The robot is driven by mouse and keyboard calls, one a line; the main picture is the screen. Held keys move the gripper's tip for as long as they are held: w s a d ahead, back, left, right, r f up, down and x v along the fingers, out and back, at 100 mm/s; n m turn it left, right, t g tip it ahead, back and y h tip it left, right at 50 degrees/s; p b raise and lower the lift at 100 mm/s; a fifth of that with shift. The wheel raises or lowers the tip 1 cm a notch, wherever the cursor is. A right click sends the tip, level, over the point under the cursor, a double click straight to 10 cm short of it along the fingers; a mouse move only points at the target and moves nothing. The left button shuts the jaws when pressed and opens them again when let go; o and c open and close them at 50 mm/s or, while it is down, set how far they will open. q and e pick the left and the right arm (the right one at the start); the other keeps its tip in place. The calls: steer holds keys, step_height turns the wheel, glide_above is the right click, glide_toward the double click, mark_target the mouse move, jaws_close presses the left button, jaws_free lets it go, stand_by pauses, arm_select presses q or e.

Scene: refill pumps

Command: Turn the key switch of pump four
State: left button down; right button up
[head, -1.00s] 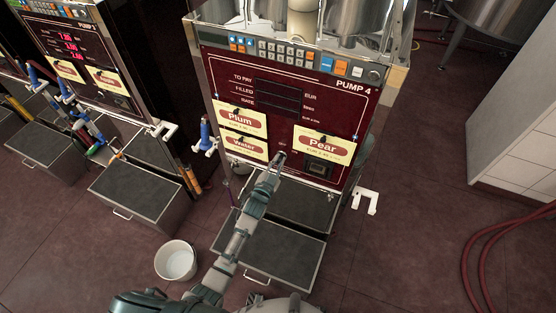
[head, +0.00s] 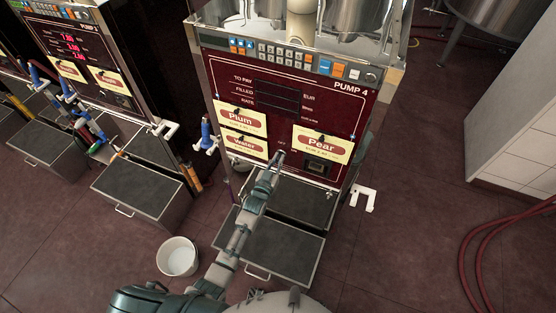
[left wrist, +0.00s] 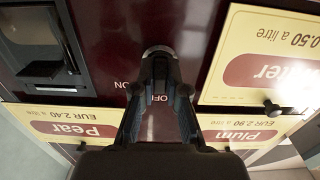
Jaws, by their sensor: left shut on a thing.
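Pump four (head: 228,85) stands in the middle of the head view with a dark red front panel and dark, unlit displays. My left gripper (head: 279,157) reaches up to the lower middle of this panel, between the Water and Pear signs. In the left wrist view my left gripper (left wrist: 160,85) is shut on the key switch (left wrist: 158,52), whose round metal collar shows beyond the fingertips. The fingers hide most of the key. ON and OFF markings show beside it, upside down. My right gripper is not in view.
Yellow signs for Plum (head: 240,119), Water (head: 244,144) and Pear (head: 321,144) surround the switch closely. Dark trays (head: 278,250) stand below the panel. A white bucket (head: 177,257) stands on the floor. Pump 3 (head: 70,45), with lit red digits, is at left; a red hose (head: 475,262) lies at right.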

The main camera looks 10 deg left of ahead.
arm_select(q)
steer(key=c, duration=1.2)
jaws_free()
steer(key=s+a, duration=0.2)
steer(key=s, duration=0.9)
steer(key=shift+s+a, duration=0.15)
steer(key=shift+s, duration=0.2)
steer(key=shift+f, duration=0.15)
